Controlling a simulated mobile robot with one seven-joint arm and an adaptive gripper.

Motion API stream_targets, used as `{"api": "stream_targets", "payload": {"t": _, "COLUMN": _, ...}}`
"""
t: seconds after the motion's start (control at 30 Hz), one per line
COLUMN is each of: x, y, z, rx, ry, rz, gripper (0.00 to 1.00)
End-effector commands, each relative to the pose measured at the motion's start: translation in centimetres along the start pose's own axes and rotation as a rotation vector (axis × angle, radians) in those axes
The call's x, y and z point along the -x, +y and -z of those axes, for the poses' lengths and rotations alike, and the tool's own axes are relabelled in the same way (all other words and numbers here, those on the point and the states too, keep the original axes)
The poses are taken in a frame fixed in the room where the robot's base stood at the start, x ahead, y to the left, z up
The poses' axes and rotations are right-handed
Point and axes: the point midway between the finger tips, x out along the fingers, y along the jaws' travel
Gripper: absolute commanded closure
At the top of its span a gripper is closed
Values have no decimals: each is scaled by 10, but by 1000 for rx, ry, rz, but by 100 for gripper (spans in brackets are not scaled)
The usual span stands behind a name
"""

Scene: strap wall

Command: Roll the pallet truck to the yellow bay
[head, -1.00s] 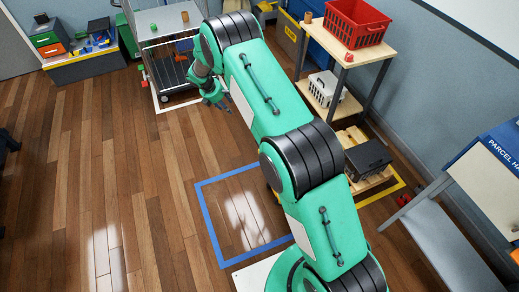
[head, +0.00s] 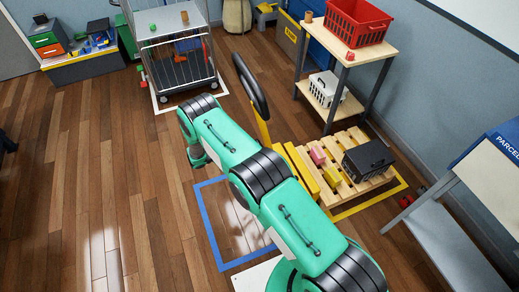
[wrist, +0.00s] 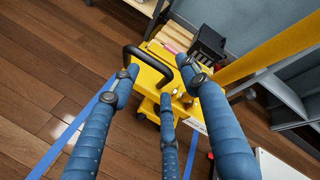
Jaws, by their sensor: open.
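The yellow pallet truck (head: 304,173) stands at the left end of a wooden pallet (head: 345,144), its tall tiller topped by a black loop handle (head: 250,84). My arm covers its lower part; I cannot tell whether its forks are under the pallet. The yellow bay's tape outline (head: 374,206) runs along the floor around the pallet's near and right sides. In the wrist view the truck body (wrist: 150,68) lies beyond my gripper (wrist: 165,85), whose blue fingers are spread open and empty. A black curved bar (wrist: 148,56) shows near the left fingertip; contact is unclear.
A black crate (head: 367,158) and small pink and yellow blocks sit on the pallet. A shelf (head: 352,40) stands behind it. A blue floor outline (head: 207,220) is left of my arm. A wire cage trolley (head: 180,65) stands at the back. The left floor is clear.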

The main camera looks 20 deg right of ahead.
Motion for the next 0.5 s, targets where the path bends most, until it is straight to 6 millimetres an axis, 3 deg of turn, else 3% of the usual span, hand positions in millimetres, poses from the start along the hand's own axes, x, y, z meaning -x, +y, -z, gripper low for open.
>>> {"api": "stream_targets", "payload": {"t": 0.2, "x": -8, "y": 34, "z": 25, "rx": 226, "ry": -137, "rz": 106, "gripper": 55}}
{"api": "stream_targets", "payload": {"t": 0.5, "x": -8, "y": 53, "z": 36, "rx": 361, "ry": -230, "rz": 176, "gripper": 55}}
